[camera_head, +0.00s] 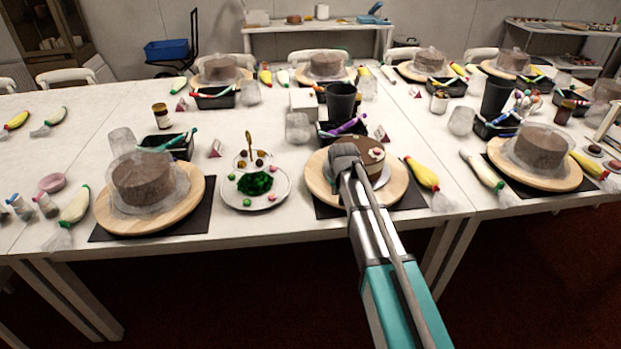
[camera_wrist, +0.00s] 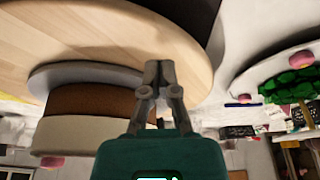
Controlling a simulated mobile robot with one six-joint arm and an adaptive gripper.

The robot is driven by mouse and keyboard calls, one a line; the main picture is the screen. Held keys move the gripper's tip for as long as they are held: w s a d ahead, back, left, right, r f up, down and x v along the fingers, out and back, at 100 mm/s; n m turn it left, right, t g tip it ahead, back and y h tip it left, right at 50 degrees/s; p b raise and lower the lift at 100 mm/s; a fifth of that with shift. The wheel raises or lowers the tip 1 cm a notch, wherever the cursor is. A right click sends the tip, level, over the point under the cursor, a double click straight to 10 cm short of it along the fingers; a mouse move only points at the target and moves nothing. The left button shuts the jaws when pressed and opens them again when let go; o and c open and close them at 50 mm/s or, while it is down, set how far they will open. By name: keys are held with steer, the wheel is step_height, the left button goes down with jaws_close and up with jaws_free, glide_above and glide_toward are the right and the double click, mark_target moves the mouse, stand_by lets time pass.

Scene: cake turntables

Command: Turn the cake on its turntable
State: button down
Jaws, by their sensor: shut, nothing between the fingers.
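The decorated cake (camera_head: 375,154) is brown with pink dots on top. It sits on a grey board on a round wooden turntable (camera_head: 318,184) in the middle of the head view. The wrist view appears upside down. It shows the cake's brown side (camera_wrist: 85,103), the grey board (camera_wrist: 85,73) and the wooden disc (camera_wrist: 100,35). My gripper (camera_head: 345,155) is at the cake's left side; in the wrist view its fingertips (camera_wrist: 160,70) are shut and empty, over the disc near its rim, beside the board. I cannot tell whether they touch the disc. My arm hides part of the cake and turntable.
A plate (camera_head: 277,196) with green decoration stands left of the turntable. A yellow piping bag (camera_head: 421,173) lies close on its right. A black cup (camera_head: 341,102) and a tool tray (camera_head: 327,138) stand behind. Other covered cakes on turntables are on both sides.

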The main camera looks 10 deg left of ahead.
mark_target(388, 197)
steer(key=shift+f, duration=0.15)
steer(key=shift+f+b, duration=0.85)
steer(key=shift+b, duration=0.15)
steer(key=shift+s+d, duration=0.2)
steer(key=shift+d, duration=0.85)
steer(key=shift+s+d, duration=0.25)
steer(key=shift+d, duration=0.75)
steer(key=shift+s+d, duration=0.2)
steer(key=shift+d, duration=0.85)
steer(key=shift+d, duration=0.1)
steer(key=shift+w+d, duration=0.2)
steer(key=shift+d, duration=0.8)
steer(key=shift+w+d, duration=0.15)
steer(key=shift+d, duration=0.9)
steer(key=shift+w+d, duration=0.2)
steer(key=shift+d, duration=0.8)
steer(key=shift+w+d, duration=0.55)
steer(key=shift+d, duration=0.35)
steer(key=shift+w+d, duration=0.5)
steer(key=shift+d, duration=0.45)
steer(key=shift+w+d, duration=0.55)
steer(key=shift+d, duration=0.35)
